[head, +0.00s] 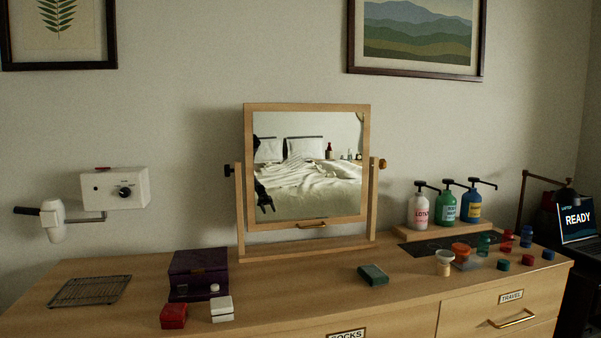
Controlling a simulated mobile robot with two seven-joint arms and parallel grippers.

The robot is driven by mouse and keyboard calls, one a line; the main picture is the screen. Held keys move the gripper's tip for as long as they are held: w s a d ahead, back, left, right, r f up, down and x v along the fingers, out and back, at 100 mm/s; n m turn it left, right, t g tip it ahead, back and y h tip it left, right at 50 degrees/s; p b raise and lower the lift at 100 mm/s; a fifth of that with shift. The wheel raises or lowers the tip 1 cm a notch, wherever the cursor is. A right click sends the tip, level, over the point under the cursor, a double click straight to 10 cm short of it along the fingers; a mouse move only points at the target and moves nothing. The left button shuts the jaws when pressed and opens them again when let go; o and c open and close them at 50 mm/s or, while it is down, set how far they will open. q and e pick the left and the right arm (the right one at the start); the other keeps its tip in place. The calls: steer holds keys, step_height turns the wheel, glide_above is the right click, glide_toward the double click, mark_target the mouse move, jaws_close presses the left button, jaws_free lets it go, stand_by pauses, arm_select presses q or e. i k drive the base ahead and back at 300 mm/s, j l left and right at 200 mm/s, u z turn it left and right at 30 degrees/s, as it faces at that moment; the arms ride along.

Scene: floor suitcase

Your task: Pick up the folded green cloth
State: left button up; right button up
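A small dark green folded item (373,275), which looks like the folded cloth, lies flat on the dresser top (300,278), right of the middle and in front of the mirror. Its upper face is grey-green with darker sides. Nothing touches it. Neither of my grippers shows directly in the head view. A dark shape shows at the lower left of the mirror's reflection; I cannot tell its state.
A tilting mirror (308,222) stands behind. Left are a purple box (198,270), red and white small boxes (174,316) and a wire rack (90,291). Right are pump bottles (444,207) and several small jars and caps (461,250). Bare wood surrounds the green item.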

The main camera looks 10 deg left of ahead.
mark_target(374, 277)
steer(key=i+l+u, duration=0.1)
steer(key=i+l, duration=0.25)
steer(key=i+l+u, duration=0.1)
steer(key=i+l, duration=0.25)
steer(key=l, duration=0.15)
steer(key=i+l+u, duration=0.1)
steer(key=i+l, duration=0.2)
steer(key=l, duration=0.15)
steer(key=i+l+u, duration=0.1)
steer(key=i+l, duration=0.2)
steer(key=l, duration=0.2)
